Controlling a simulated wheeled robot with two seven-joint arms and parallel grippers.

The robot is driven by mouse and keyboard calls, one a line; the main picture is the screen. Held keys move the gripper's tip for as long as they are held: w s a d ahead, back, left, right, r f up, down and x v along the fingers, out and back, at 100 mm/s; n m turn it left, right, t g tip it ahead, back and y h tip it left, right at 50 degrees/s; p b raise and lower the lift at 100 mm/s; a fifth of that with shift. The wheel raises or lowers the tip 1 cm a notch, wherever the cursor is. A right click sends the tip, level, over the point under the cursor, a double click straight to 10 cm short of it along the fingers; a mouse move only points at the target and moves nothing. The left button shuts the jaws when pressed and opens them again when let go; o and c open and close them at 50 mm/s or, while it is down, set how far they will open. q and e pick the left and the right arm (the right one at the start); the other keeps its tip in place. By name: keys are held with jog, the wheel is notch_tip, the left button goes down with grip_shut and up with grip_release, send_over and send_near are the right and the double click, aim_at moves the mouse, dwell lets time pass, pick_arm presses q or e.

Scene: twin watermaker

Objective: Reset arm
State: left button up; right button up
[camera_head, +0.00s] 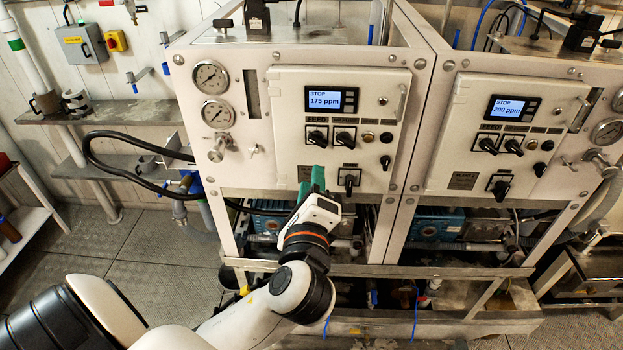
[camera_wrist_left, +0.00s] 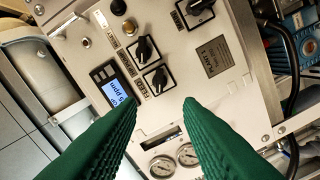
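My left arm reaches up from the bottom of the head view. Its left gripper (camera_head: 314,180) has green fingers in front of the lower edge of the left control panel (camera_head: 285,130). In the left wrist view the two green fingers of the left gripper (camera_wrist_left: 161,101) stand apart with nothing between them. The left panel's display (camera_head: 332,99) reads STOP, 175 ppm. Black rotary knobs (camera_head: 345,137) sit below it; they also show in the left wrist view (camera_wrist_left: 155,79), which is turned round. I cannot tell how far the fingertips are from the panel. My right gripper is not in view.
The right control panel (camera_head: 505,135) has a display (camera_head: 511,108) reading STOP, 200 ppm. Two pressure gauges (camera_head: 210,77) are left of the left panel. A black hose (camera_head: 110,165) loops out at the left by a metal shelf (camera_head: 110,113).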

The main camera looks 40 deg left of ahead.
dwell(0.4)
pick_arm(q)
jog(key=w+d+f+g+h+b, duration=0.1)
jog(key=w+f+h, duration=0.15)
jog(key=f, duration=0.75)
jog(key=w+d+f+g+h+b, duration=0.1)
jog(key=w+f, duration=0.3)
jog(key=f, duration=0.5)
jog(key=s+f+n+g+h+b, duration=0.1)
jog(key=s+f+g, duration=0.1)
jog(key=f, duration=1.1)
jog(key=s+f+n+g+h+b, duration=0.1)
jog(key=s+f+g+h, duration=0.15)
jog(key=f, duration=1.05)
jog(key=s+f+n+g+b, duration=0.1)
jog(key=s+f+n, duration=0.15)
jog(key=f, duration=0.25)
jog(key=s+f+n+g, duration=0.1)
jog(key=s+f+g, duration=0.1)
jog(key=s+f, duration=0.3)
jog(key=s+f+n+g+h+b, duration=0.1)
jog(key=s+f+n, duration=0.4)
jog(key=s+f, duration=0.5)
jog(key=s+f+n+g+h+b, duration=0.1)
jog(key=s+f+n+g, duration=0.3)
jog(key=s+f, duration=0.7)
jog(key=s, duration=0.7)
jog(key=shift+s+d+n+b, duration=0.25)
jog(key=shift+d+n+b, duration=0.1)
jog(key=shift+b, duration=0.05)
